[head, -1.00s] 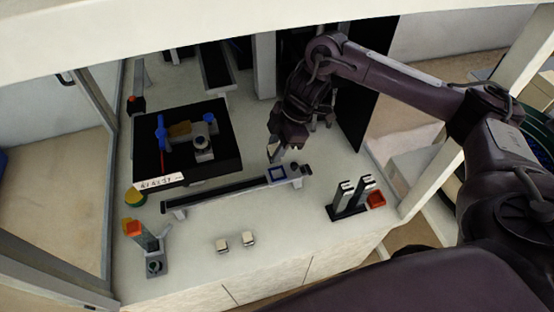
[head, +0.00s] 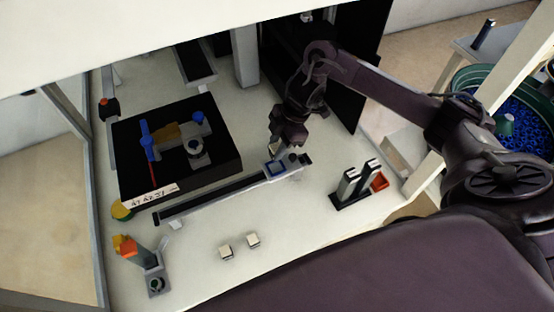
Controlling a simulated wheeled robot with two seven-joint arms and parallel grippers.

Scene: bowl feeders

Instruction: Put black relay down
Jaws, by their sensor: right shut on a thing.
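My right gripper (head: 279,150) reaches down from the upper right to just above the right end of a dark rail (head: 215,198). It is shut on the black relay, which is too small and too covered by the fingers to make out. Close below the fingertips is a blue square frame (head: 276,169) on the rail. I cannot tell whether the held relay touches it. My left gripper is not in view.
A black box (head: 130,185) with blue, yellow and grey parts stands left of the rail. A black holder (head: 343,200) with two upright silver-topped pieces and a red tray (head: 380,181) are at right. Two pale blocks (head: 253,240) lie in front. An orange-topped device (head: 156,282) stands front left.

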